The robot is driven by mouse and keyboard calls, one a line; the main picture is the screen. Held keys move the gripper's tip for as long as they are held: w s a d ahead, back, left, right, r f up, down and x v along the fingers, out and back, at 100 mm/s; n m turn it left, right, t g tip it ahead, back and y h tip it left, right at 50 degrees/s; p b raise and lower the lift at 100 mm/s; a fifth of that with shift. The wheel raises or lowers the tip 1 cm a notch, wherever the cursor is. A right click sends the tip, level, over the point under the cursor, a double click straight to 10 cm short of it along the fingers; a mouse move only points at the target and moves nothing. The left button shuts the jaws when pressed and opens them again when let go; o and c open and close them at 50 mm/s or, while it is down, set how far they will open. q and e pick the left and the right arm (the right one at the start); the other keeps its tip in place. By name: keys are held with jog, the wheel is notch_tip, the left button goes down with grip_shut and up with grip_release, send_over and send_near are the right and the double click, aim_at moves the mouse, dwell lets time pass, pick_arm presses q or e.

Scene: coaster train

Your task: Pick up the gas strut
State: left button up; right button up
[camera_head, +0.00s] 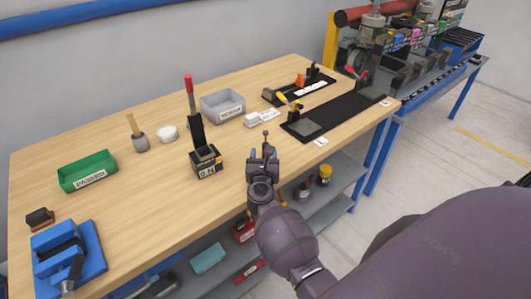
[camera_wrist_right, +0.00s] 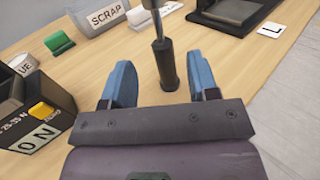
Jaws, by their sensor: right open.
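The gas strut (camera_head: 265,138) stands upright on the wooden table, with a dark cylinder below and a thin grey rod above. In the right wrist view the strut (camera_wrist_right: 165,66) shows between the two blue fingers, a little beyond them, and its top is cut off by the frame edge. My right gripper (camera_head: 263,157) is open, low over the table's front edge, with one finger on either side of the strut's line. I cannot tell whether the fingers touch it; a gap shows on both sides in the wrist view. My left gripper is not in view.
A black tester (camera_head: 206,164) with a red-knobbed lever stands left of the gripper. A grey scrap bin (camera_head: 222,105) and black fixture plates (camera_head: 336,115) lie behind. A green bin (camera_head: 87,170) and blue vise (camera_head: 68,258) are left.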

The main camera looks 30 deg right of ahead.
aim_at(266, 143)
jog(key=shift+x, duration=2.35)
jog(key=shift+s+d, duration=0.1)
jog(key=shift+d, duration=0.05)
jog(key=shift+c, duration=0.3)
jog(key=shift+r, duration=0.1)
grip_shut()
